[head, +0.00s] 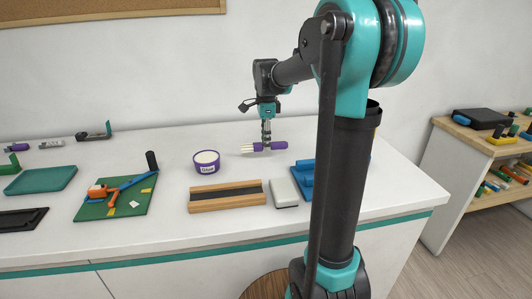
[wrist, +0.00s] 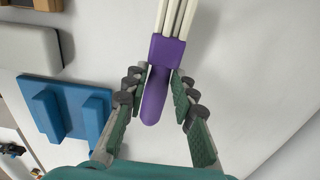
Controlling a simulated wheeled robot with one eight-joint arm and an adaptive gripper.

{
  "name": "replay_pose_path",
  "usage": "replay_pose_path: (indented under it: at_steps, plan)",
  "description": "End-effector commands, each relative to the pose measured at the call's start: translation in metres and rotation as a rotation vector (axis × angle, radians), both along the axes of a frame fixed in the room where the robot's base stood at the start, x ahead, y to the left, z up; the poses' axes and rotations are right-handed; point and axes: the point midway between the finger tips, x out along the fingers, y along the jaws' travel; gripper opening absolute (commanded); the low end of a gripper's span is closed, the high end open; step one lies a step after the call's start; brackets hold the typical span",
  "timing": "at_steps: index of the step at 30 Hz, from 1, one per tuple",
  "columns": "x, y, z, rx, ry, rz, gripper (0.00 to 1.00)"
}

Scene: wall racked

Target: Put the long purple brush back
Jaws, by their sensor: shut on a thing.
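The purple brush (head: 275,146) has a purple handle and several long cream bristles, which point left in the head view. In the wrist view its purple handle (wrist: 155,92) lies between my fingers and its bristles run out of the top edge. My gripper (head: 266,138) is shut on the handle; in the wrist view my gripper (wrist: 162,75) has a finger on each side of it. The brush lies roughly level, at or just above the white table (head: 345,200); I cannot tell if it touches.
A blue block-shaped holder (head: 302,174), also in the wrist view (wrist: 82,108), stands near a grey box (head: 284,192). A glue tub (head: 206,162), a wooden-edged tray (head: 226,196) and a green board (head: 115,198) stand left. Table behind the brush is clear.

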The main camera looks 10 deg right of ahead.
Motion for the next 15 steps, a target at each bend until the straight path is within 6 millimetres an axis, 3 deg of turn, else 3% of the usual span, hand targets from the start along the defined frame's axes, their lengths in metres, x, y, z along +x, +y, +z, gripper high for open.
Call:
replay_pose_path:
  at_steps: [9,15]
  plan:
    - [0.000,0.000,-0.037,0.000,0.000,0.000,0.00]
    - [0.000,0.000,-0.047,0.000,0.000,0.000,0.00]
